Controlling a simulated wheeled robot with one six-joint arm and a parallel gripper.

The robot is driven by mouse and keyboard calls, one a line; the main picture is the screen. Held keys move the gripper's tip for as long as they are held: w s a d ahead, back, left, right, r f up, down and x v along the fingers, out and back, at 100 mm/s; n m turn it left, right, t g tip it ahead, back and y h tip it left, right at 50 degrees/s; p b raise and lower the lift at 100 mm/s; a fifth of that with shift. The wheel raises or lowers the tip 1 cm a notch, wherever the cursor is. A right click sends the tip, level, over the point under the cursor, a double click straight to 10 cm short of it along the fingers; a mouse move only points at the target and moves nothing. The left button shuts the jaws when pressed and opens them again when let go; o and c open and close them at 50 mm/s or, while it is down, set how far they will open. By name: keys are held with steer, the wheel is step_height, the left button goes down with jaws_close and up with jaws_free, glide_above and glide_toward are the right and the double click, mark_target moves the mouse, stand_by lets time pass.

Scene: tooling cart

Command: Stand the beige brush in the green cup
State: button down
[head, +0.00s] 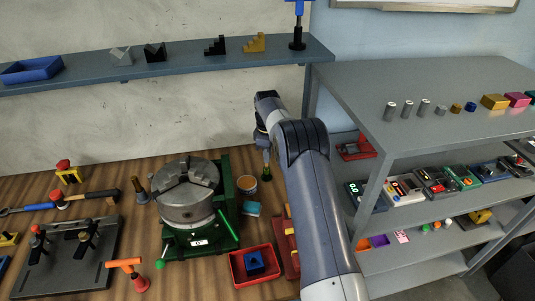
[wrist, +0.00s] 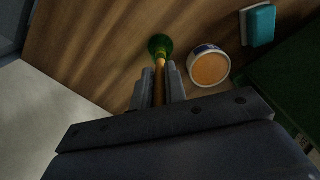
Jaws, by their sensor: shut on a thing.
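My gripper (wrist: 159,88) is shut on the beige brush (wrist: 160,72), a slim tan stick between the two fingers in the wrist view. The green cup (wrist: 159,46) is straight beyond the fingertips. The brush's far end overlaps the cup's near edge; I cannot tell how far inside it is. In the head view the green cup (head: 267,179) stands on the wooden bench beneath my gripper (head: 265,150). The brush is hard to make out there, and my arm covers part of the area.
A white tin with an orange top (wrist: 209,67) stands close beside the cup. A teal block (wrist: 258,25) lies past it. A green-based machine with a round chuck (head: 187,195) is left of the tin. A red tray (head: 254,265) sits nearer. Grey shelves (head: 440,80) stand right.

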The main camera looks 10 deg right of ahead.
steer(key=shift+f, duration=0.7)
stand_by(1.0)
steer(key=c, duration=1.4)
jaws_free()
steer(key=shift+o, duration=0.6)
steer(key=o, duration=0.3)
steer(key=shift+o, duration=0.2)
steer(key=shift+r, duration=0.15)
